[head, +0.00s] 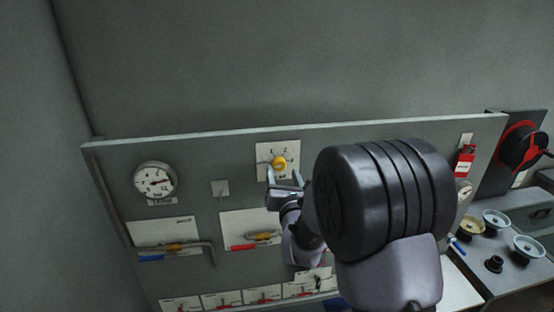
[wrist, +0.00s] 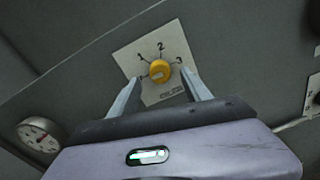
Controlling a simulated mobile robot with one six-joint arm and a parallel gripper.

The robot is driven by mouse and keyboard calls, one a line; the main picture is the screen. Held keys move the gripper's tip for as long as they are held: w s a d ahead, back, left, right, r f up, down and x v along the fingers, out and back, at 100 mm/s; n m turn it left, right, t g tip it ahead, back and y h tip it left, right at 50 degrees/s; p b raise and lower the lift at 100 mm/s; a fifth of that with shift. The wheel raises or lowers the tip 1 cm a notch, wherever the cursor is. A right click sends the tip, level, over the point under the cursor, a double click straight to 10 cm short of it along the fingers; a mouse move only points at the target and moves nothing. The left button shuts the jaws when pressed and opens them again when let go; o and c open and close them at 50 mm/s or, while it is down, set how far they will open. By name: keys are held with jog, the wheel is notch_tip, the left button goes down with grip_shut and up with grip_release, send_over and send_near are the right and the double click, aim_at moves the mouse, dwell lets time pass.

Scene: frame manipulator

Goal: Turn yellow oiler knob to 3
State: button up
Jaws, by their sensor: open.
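The yellow oiler knob (head: 279,162) sits on a pale square plate (head: 264,150) near the top middle of the grey panel. In the wrist view the knob (wrist: 159,71) is surrounded by the marks 1, 2 and 3 on its plate (wrist: 150,95), with a further mark at lower left partly hidden. A pale band on the knob runs toward the lower left. My gripper (head: 284,175) is open just below the knob. In the wrist view its fingers (wrist: 163,82) stand on either side of the knob, apart from it. Whether the tips reach the knob's depth I cannot tell.
The panel (head: 200,160) carries a round gauge (head: 155,181) at left and valves with a blue handle (head: 151,258) and a red handle (head: 243,247) lower down. A red tag (head: 464,161) hangs at right. Several handwheels (head: 495,219) stand on the bench at right.

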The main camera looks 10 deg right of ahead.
aim_at(280, 165)
jog(key=shift+w+p, duration=0.3)
jog(key=shift+w, duration=1.6)
grip_shut()
